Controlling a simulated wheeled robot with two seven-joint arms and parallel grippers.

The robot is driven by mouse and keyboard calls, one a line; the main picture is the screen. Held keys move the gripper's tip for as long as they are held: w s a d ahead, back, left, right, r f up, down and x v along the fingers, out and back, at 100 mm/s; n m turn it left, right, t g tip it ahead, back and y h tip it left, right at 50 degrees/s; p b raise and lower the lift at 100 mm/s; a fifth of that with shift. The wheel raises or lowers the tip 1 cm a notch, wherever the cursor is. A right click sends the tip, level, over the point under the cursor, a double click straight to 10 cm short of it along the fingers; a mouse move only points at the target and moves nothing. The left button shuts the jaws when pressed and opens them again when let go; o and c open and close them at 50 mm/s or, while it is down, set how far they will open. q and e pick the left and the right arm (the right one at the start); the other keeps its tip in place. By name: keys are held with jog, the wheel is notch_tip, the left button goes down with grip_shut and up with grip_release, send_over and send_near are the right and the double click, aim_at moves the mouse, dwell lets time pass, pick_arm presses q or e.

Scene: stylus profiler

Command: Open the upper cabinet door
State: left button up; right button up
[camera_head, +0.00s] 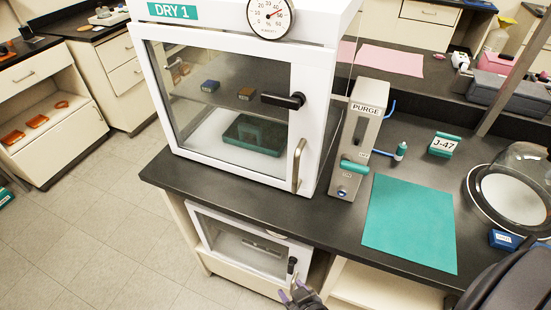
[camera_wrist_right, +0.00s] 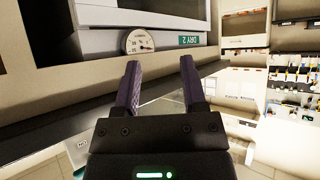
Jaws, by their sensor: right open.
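The upper cabinet (camera_head: 240,20), labelled DRY 1, stands on the dark bench. Its white-framed glass door (camera_head: 228,170) looks shut. A black latch lever (camera_head: 284,101) lies roughly level on the door's right side, and a silver bar handle (camera_head: 298,165) stands upright below it. My right gripper (camera_head: 291,291) is low at the bottom edge of the head view, below the bench edge beside the lower cabinet, well below the handle. In the right wrist view its purple fingers (camera_wrist_right: 160,85) are apart with nothing between them. My left gripper is not in view.
The lower cabinet (camera_head: 243,238) sits under the bench; its DRY 2 label (camera_wrist_right: 190,40) shows in the right wrist view. The PURGE unit (camera_head: 370,100) stands close right of the upper cabinet. A green mat (camera_head: 410,222) and a glass dome (camera_head: 525,170) lie farther right.

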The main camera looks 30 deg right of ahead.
jog(key=w+d+r+m+t+h+p, duration=0.1)
jog(key=w+r+t, duration=0.1)
jog(key=r, duration=0.4)
jog(key=w+d+r+t+h+p, duration=0.1)
jog(key=w+r, duration=0.2)
jog(key=r, duration=0.3)
jog(key=m+t+h+p, duration=0.2)
jog(key=t+h+p, duration=0.1)
send_near(297, 171)
jog(key=b+x, duration=0.1)
jog(key=x, duration=0.8)
jog(key=shift+w+b, duration=0.2)
jog(key=shift+b, duration=0.1)
jog(key=shift+w+d, duration=0.25)
jog(key=shift+w, duration=0.45)
grip_shut()
